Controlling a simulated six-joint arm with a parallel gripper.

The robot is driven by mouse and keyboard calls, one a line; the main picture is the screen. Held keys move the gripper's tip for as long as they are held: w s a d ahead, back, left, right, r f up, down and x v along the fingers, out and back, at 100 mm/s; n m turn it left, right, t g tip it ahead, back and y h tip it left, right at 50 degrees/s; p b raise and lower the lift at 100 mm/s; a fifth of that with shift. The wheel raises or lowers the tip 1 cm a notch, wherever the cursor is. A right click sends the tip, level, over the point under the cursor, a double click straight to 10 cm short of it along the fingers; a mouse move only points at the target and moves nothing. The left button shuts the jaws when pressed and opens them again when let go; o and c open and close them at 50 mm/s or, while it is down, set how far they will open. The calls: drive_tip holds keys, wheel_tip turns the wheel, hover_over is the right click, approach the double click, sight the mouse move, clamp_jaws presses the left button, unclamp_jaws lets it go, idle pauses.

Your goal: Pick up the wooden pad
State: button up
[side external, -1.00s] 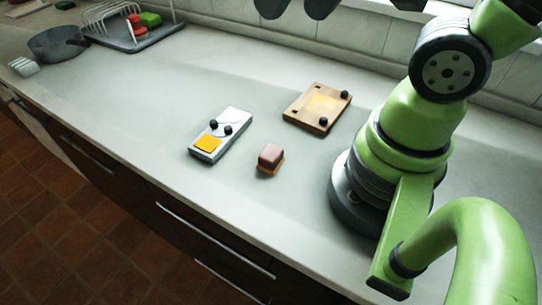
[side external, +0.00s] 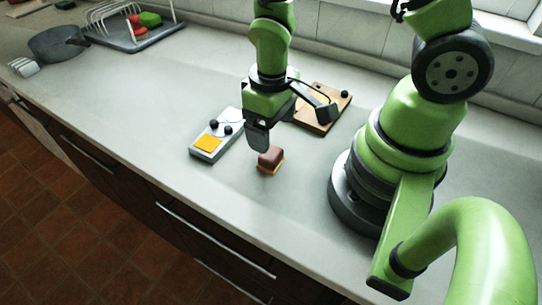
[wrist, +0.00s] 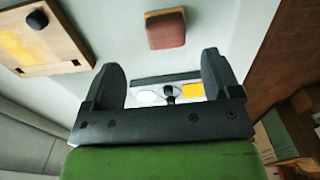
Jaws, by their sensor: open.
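The wooden pad (side external: 336,106) is a flat square board with a pale yellow patch and black knobs. It lies on the counter behind my gripper (side external: 292,125), which partly covers it in the side view. In the wrist view the wooden pad (wrist: 66,47) is at the upper left, outside the fingers and cut by the frame edge. My gripper (wrist: 161,72) is open and empty, above the counter. A small reddish-brown block (side external: 270,155) with an orange-tan base sits just below the near finger in the side view; it is at top centre in the wrist view (wrist: 165,29).
A white pad (side external: 205,154) with an orange square and black knobs lies left of my gripper. A grey pot (side external: 57,45) and a dish rack (side external: 137,36) stand far left. The counter's front edge (side external: 190,207) is near. Bare counter lies between pot and white pad.

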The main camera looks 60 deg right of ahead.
drive_tip(key=shift+w+a+f, duration=0.1)
drive_tip(key=shift+a+f, duration=0.1)
drive_tip(key=shift+f, duration=1.5)
drive_tip(key=shift+w+a+f, duration=0.1)
drive_tip(key=shift+a+f, duration=0.1)
drive_tip(key=shift+f, duration=1.5)
drive_tip(key=c, duration=1.1)
wheel_tip(320, 180, up, 10)
drive_tip(key=shift+o, duration=0.8)
